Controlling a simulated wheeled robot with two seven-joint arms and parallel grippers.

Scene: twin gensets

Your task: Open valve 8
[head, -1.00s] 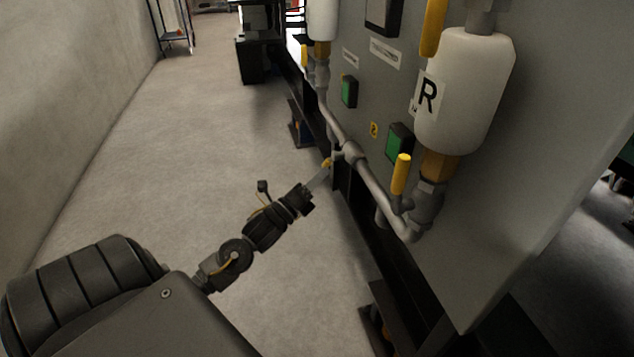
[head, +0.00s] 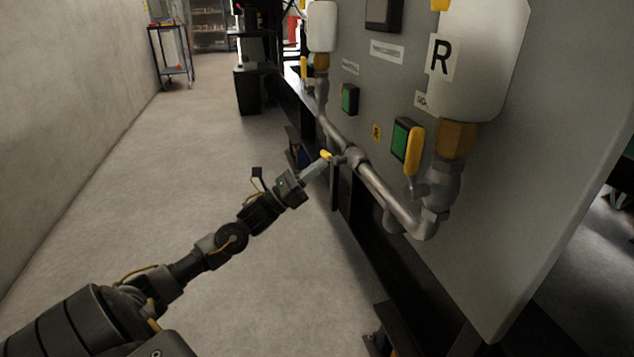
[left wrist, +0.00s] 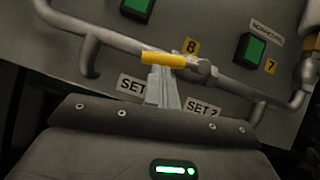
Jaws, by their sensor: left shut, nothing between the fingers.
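Valve 8 has a short yellow handle (left wrist: 163,59) beside the yellow "8" label (left wrist: 191,46) in the left wrist view. The handle lies nearly level in that picture, left of the grey valve body (left wrist: 204,70) on the pipe. In the head view the handle (head: 326,155) sits at the middle of the pipe run. My left gripper (left wrist: 163,78) is shut and empty. Its fingertips are right at the handle's lower edge; I cannot tell whether they touch. The gripper also shows in the head view (head: 318,168). My right gripper is not in view.
Grey pipe (head: 385,197) runs along the genset panel (head: 490,210). Another yellow handle (head: 414,150) stands upright below the white "R" tank (head: 480,65). Green buttons (head: 350,98) are on the panel. The floor (head: 150,180) to the left is clear; a cart (head: 172,55) stands far back.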

